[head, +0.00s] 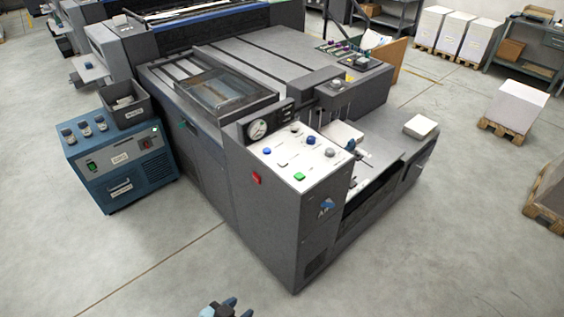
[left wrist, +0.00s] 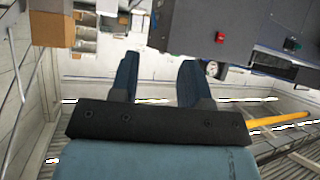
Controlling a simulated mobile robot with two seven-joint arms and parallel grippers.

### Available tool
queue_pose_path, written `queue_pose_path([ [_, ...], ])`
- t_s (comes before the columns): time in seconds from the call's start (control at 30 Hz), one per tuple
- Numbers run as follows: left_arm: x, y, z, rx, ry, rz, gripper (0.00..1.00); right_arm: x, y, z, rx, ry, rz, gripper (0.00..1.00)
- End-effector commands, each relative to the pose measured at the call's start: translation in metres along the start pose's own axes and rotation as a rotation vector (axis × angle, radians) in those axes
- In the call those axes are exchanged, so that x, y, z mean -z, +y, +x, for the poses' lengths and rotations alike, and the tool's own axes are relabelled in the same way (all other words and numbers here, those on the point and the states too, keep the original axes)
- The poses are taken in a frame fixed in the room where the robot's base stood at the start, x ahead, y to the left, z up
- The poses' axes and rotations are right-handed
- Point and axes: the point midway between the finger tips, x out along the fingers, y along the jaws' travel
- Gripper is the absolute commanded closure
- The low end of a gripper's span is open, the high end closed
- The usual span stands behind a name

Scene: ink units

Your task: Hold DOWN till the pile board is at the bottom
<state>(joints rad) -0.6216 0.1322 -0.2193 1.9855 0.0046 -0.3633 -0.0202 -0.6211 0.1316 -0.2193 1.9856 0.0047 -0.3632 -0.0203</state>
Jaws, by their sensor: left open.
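The grey press (head: 290,200) stands in the middle of the head view. Its white-topped control panel (head: 300,160) carries a dial gauge, a blue button (head: 266,151), a green button (head: 299,177) and several other buttons and knobs. Their labels are too small to read, so I cannot tell which is DOWN. Behind the panel is a low bay with white sheets (head: 343,134); I cannot make out the pile board for certain. My left gripper (head: 230,309) is at the bottom edge, well short of the panel. In the left wrist view it (left wrist: 157,78) is open and empty.
A blue cabinet (head: 120,165) with a grey bin (head: 124,105) on top stands left of the press. A red switch (head: 257,179) is on the press's side. Loaded pallets (head: 512,110) stand at the right. The floor in front is clear.

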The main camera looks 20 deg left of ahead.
Motion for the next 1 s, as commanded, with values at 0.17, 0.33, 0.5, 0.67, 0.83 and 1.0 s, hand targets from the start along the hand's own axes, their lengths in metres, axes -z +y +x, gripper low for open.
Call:
queue_pose_path([
  [0.17, -0.0003, 0.0002, -0.0002, 0.000, 0.000, 0.000, 0.96, 0.0001, 0.0000, -0.0001, 0.000, 0.000, 0.000, 0.57],
  [0.33, -0.0002, 0.0002, -0.0003, 0.000, 0.000, 0.000, 1.00, 0.0001, -0.0001, -0.0002, 0.000, 0.000, 0.000, 0.57],
  [0.5, -0.0001, 0.0002, -0.0003, 0.000, 0.000, 0.000, 1.00, 0.0000, -0.0001, -0.0002, 0.000, 0.000, 0.000, 0.57],
  [0.67, -0.0001, 0.0002, -0.0003, 0.000, 0.000, 0.000, 1.00, 0.0000, -0.0001, -0.0003, 0.000, 0.000, 0.000, 0.57],
  [0.83, -0.0001, 0.0002, -0.0003, 0.000, 0.000, 0.000, 1.00, 0.0000, -0.0001, -0.0003, 0.000, 0.000, 0.000, 0.57],
  [1.0, 0.0000, 0.0002, -0.0003, 0.000, 0.000, -0.001, 1.00, -0.0001, -0.0001, -0.0003, 0.000, 0.000, 0.000, 0.57],
])
